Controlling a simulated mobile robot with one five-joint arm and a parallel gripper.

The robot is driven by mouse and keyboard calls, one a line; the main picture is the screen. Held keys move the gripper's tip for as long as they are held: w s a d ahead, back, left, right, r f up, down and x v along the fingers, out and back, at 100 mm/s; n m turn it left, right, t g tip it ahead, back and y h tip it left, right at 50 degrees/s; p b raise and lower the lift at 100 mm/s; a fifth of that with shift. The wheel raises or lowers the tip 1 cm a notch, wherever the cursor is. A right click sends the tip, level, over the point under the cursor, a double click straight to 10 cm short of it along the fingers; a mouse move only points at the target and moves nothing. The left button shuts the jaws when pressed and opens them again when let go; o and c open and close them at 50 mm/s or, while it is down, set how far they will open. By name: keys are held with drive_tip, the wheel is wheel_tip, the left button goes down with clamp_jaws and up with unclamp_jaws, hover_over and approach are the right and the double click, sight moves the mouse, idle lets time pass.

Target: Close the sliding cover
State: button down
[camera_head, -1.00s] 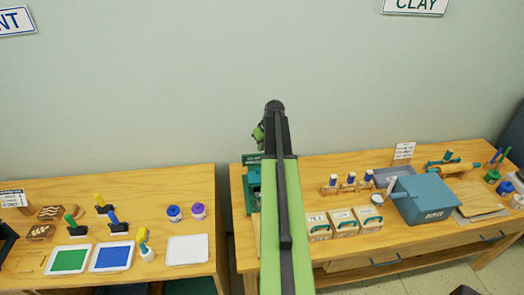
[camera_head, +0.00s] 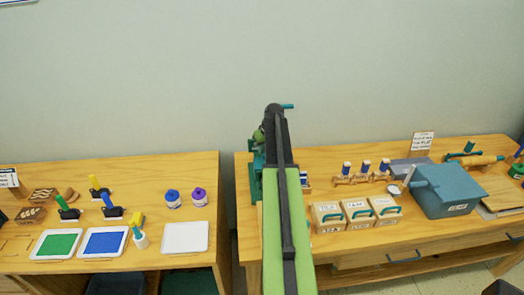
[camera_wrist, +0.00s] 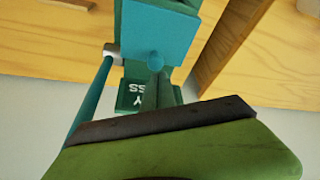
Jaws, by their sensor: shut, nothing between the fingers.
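A blue-grey box (camera_head: 452,192) stands on the right-hand table. It has a flat top and a short bar at its left side. I cannot tell for sure whether its top is the sliding cover or how far it is open. My gripper (camera_wrist: 165,122) is shut and empty at the bottom of the wrist view. It is away from the box, over the left end of that table. In front of it in the wrist view is a teal and green press (camera_wrist: 160,35) with a partly readable label. In the head view my arm partly hides the press (camera_head: 255,180).
Three small handled boxes (camera_head: 357,213) stand left of the blue-grey box. Behind them is a wooden rack (camera_head: 365,179) with several small bottles. A wooden roller (camera_head: 475,160) lies at the back right. The left-hand table (camera_head: 130,180) holds paint trays and tools.

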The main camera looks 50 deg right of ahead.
drive_tip(key=s+a, duration=0.2)
drive_tip(key=s, duration=0.1)
drive_tip(key=s+a, duration=0.3)
drive_tip(key=shift+s+a, duration=0.25)
drive_tip(key=shift+s, duration=0.05)
drive_tip(key=p+v, duration=1.8)
drive_tip(key=v, duration=0.2)
drive_tip(key=shift+p, duration=0.4)
drive_tip(key=shift+w, duration=0.1)
